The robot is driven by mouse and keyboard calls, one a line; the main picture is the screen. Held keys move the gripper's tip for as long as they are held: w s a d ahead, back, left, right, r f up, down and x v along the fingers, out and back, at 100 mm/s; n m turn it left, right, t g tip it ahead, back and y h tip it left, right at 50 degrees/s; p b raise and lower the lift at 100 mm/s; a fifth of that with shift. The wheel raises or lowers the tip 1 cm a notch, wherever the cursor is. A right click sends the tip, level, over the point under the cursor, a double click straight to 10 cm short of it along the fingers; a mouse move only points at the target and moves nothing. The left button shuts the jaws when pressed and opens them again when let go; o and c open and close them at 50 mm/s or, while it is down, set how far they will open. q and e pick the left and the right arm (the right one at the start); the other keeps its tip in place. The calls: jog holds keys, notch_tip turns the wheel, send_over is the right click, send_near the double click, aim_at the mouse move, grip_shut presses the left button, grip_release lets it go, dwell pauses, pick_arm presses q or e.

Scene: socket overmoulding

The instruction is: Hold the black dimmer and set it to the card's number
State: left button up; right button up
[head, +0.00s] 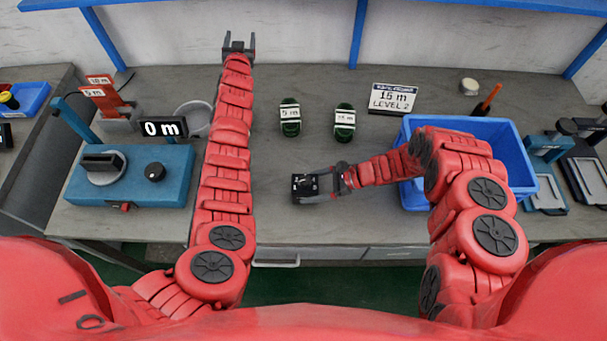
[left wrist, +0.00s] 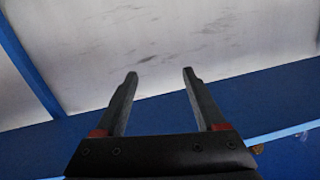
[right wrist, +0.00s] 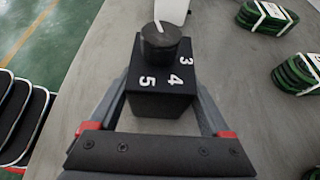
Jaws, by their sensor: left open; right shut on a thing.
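The black dimmer (head: 304,187) is a small black box in the jaws of my right gripper (head: 318,185), over the middle of the table. In the right wrist view the dimmer (right wrist: 160,104) shows a round knob (right wrist: 160,44) with a white pointer line and the white numbers 3, 4 and 5; other numbers are hidden. The pointer faces away from these numbers. The card (head: 393,98) at the back reads "15 m" and "LEVEL 2". My left gripper (head: 239,44) is open and empty, raised near the back wall; its fingers (left wrist: 160,85) show apart in the left wrist view.
Two green cable bundles (head: 290,117) (head: 344,122) with labels lie behind the dimmer. A blue bin (head: 526,160) stands right. A blue machine (head: 130,190) with a "0 m" display (head: 163,128) stands left. A grey bowl (head: 194,118) is beside my left arm.

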pick_arm(q)
jog(key=a+n+g+y, duration=0.3)
jog(key=a+n+g, duration=0.1)
jog(key=n+g+h, duration=0.6)
jog(key=g+h, duration=0.2)
jog(key=g, duration=0.8)
send_near(305, 179)
jog(key=x, duration=0.4)
jog(key=shift+d, duration=0.15)
jog(key=shift+x, duration=2.3)
jog(key=shift+s, duration=0.1)
grip_shut()
